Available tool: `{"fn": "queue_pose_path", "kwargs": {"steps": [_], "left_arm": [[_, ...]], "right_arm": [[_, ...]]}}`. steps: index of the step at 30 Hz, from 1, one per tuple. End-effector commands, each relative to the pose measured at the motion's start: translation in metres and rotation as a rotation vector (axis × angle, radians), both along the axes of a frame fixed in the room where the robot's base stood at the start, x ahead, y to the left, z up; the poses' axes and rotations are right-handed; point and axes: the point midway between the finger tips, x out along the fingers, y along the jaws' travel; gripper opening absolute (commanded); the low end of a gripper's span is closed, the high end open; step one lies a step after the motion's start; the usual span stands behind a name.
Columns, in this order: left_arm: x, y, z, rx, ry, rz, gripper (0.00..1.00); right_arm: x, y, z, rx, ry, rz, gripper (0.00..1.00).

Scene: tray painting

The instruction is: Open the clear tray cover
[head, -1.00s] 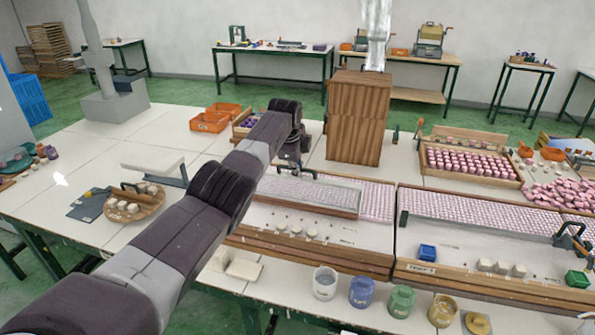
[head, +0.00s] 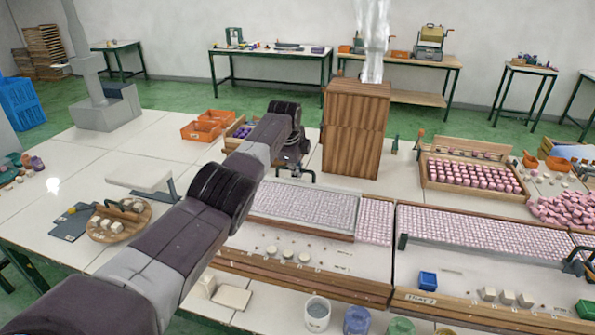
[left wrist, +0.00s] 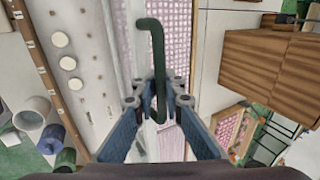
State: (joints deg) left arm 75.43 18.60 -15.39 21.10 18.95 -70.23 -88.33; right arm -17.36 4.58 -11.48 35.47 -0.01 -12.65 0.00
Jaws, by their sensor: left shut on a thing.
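The clear tray cover (head: 300,208) lies over the left part of the pink-celled tray (head: 375,222) in the middle of the table, with the grid showing through. Its dark green bent handle (left wrist: 156,45) stands between my fingers in the left wrist view. My left gripper (head: 293,170) is at the cover's back left corner, and in the left wrist view it (left wrist: 157,102) is shut on that handle. My forearm hides the cover's left end and part of the tray. I cannot tell exactly how far the cover is lifted.
A tall wooden box (head: 355,135) stands close behind the tray. A second tray (head: 480,235) adjoins it on the right. Paint cups (head: 317,312) line the front edge. Orange bins (head: 205,127) stand at the back left. A round wooden board (head: 110,233) lies left of my arm.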

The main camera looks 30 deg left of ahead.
Motion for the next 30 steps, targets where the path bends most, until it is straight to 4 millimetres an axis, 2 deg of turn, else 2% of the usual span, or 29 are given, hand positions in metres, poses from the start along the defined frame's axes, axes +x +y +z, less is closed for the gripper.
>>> {"fn": "queue_pose_path", "kwargs": {"steps": [7,8,13,23,30], "left_arm": [[0.002,0.000,0.004,-0.001,-0.008,0.001,0.00],[0.002,0.000,0.004,-0.001,-0.008,0.001,0.09],[0.002,0.000,0.003,-0.001,-0.006,0.000,0.27],[0.000,0.000,0.002,-0.001,-0.002,0.000,0.27],[-0.005,-0.001,0.014,0.000,-0.004,0.000,0.27]], "right_arm": [[0.000,0.000,0.000,0.000,0.001,0.000,0.40],[0.000,0.000,0.000,0.000,0.001,0.000,0.40],[0.000,0.000,0.000,0.000,0.000,0.000,0.40],[0.005,-0.001,0.000,-0.002,-0.007,0.000,0.40],[0.004,0.000,0.000,0.000,-0.005,0.000,0.40]]}}
